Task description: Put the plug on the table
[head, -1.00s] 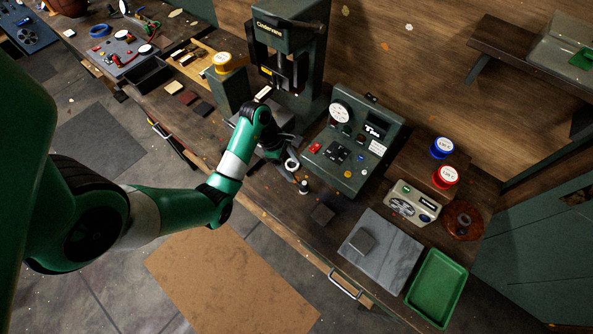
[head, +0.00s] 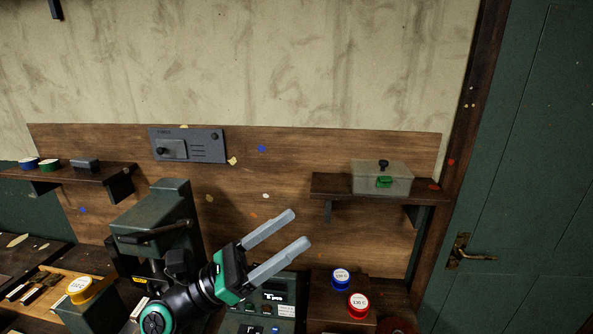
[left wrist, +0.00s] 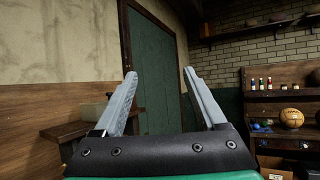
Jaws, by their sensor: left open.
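My left gripper (head: 294,229) is raised in front of the wooden back panel, its two long grey fingers spread with nothing between them. In the left wrist view the open fingers (left wrist: 160,74) point toward a dark green door. I cannot make out a plug in either current view. Only parts of the table (head: 45,258) show, along the bottom of the head view. My arm and the machines hide much of its top. My right gripper is out of view.
A green press (head: 155,215) stands left of my gripper.

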